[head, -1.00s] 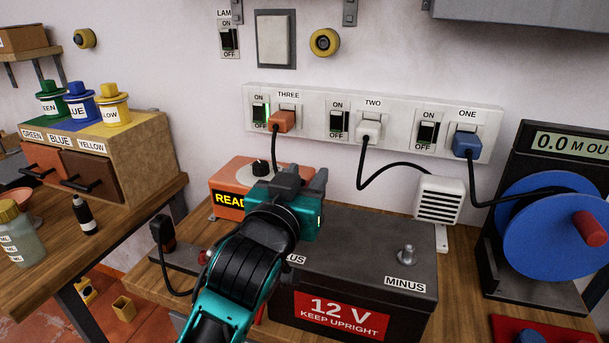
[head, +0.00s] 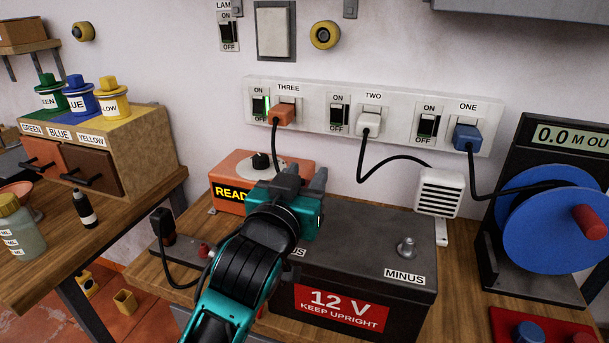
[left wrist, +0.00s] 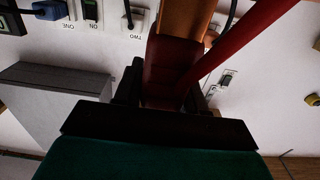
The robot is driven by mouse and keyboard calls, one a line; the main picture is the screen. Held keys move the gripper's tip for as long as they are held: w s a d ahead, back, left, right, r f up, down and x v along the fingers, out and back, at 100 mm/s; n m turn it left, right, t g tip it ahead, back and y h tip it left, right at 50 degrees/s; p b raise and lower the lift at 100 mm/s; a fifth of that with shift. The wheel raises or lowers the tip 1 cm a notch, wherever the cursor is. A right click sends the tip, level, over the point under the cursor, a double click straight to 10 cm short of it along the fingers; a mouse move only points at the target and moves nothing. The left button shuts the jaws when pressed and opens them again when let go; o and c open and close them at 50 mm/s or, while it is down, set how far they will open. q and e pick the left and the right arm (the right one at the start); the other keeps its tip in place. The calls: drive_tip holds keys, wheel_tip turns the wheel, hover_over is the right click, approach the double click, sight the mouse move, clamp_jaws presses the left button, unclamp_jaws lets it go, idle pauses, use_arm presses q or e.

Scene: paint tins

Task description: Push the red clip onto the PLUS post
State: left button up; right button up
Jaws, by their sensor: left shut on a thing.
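My left gripper (head: 318,182) is over the left part of the black 12 V battery (head: 372,232), on the side of the partly covered PLUS label (head: 298,252). In the left wrist view it is shut on the red clip (left wrist: 170,75), from which a red strip or lead runs up to the right. In the head view the gripper and arm hide the clip and the PLUS post, so I cannot tell whether they touch. The MINUS post (head: 406,248) stands bare at the right of the battery top. My right gripper is not in view.
A white vented box (head: 439,193) and a blue reel (head: 545,235) stand to the right. A socket strip (head: 313,113) with several plugs is on the wall behind.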

use_arm(q)
drive_tip(key=shift+f, duration=0.2)
drive_tip(key=o, duration=1)
drive_tip(key=shift+s, duration=0.1)
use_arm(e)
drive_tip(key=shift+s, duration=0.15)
